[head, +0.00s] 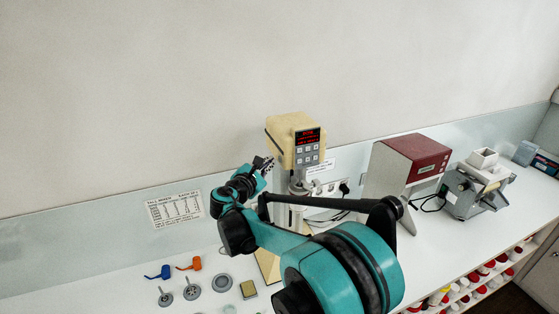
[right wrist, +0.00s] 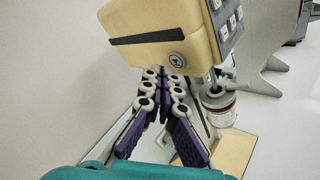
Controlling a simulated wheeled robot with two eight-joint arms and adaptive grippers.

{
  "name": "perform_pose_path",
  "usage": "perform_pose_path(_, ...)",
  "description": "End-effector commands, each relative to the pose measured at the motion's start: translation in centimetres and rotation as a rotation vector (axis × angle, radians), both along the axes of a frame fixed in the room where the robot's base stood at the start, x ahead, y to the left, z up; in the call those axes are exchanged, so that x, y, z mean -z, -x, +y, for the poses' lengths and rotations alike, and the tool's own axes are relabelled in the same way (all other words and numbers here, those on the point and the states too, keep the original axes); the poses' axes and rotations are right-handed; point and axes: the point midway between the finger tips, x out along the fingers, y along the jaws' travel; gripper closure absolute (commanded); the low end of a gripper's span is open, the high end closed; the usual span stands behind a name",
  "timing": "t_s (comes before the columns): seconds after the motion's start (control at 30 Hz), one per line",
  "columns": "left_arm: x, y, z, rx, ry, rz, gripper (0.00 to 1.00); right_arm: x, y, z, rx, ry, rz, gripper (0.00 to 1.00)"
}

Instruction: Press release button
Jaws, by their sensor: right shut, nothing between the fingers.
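The cream mill (head: 284,124) stands against the wall, with a red display and grey keys on its front. In the right wrist view its cream head (right wrist: 160,22) fills the top. It has a dark slot and a round grey button (right wrist: 176,60) with a mark on it, low on its side. My right gripper (head: 265,164) is shut and empty, just left of the mill head. In the right wrist view its fingertips (right wrist: 164,77) are just below and left of the button; I cannot tell whether they touch it. My left gripper is out of view.
A dark red and grey machine (head: 417,155) and a grey machine (head: 477,185) stand to the right. Blue (head: 158,272) and orange (head: 189,264) small tools and round metal parts (head: 192,291) lie at front left. A notice (head: 174,209) hangs behind them.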

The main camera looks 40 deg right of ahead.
Motion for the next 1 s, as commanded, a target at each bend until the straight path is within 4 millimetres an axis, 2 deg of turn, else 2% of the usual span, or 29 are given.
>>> perform_pose_path(0.5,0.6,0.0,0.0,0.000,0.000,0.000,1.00,0.1,-1.1,4.5,-0.002,0.001,0.000,1.00)
perform_pose_path(1.0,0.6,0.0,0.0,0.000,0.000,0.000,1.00,0.0,-1.2,4.8,0.000,0.000,0.000,1.00)
